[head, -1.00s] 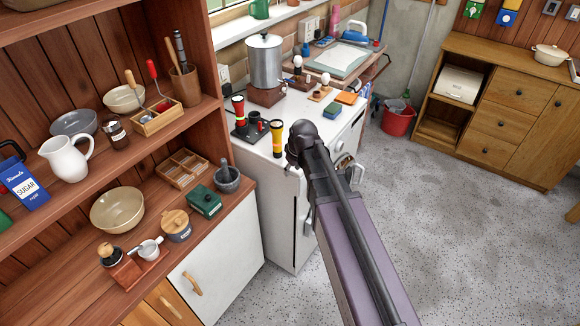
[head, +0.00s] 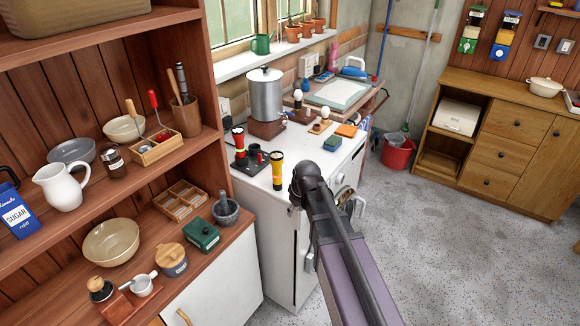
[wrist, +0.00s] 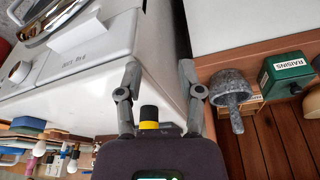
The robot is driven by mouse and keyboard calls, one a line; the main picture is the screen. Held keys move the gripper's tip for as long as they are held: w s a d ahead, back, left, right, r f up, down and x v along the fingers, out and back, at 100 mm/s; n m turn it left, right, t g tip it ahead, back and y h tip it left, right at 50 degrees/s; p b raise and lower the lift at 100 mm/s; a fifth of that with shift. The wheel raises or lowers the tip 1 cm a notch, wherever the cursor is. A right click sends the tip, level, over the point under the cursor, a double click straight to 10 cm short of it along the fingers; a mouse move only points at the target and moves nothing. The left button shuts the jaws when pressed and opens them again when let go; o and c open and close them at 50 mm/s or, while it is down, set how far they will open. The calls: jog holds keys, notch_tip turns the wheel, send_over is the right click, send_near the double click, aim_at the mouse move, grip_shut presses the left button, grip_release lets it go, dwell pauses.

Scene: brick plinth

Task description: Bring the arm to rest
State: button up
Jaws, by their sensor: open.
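My gripper (wrist: 160,95) is open in the wrist view, with its two grey fingers apart and nothing held between them. The side of the white cabinet (wrist: 160,45) lies beyond the fingers. In the head view my arm reaches up from the lower right to the front of this white cabinet (head: 270,215). The fingers cannot be made out clearly there. A black and yellow flashlight (wrist: 149,118) shows low between the fingers in the wrist view, apart from them. It stands upright on the cabinet top in the head view (head: 277,171).
Left of the arm are a wooden shelf (head: 150,225), a green tin (head: 202,235) and a stone mortar (head: 226,212). A red flashlight (head: 238,143) and metal pot (head: 265,95) stand on the white cabinet. The floor (head: 440,250) at right is clear.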

jog(key=s+d+r+m+g+h+p, duration=0.1)
jog(key=s+d+r+m+g+p, duration=0.1)
jog(key=s+d+m, duration=0.4)
jog(key=s+d+r+p, duration=0.1)
jog(key=s+d, duration=0.3)
jog(key=s, duration=0.3)
jog(key=shift+s+d+m+p, duration=0.25)
jog(key=shift+d+m+p, duration=0.05)
jog(key=shift+d+p, duration=0.1)
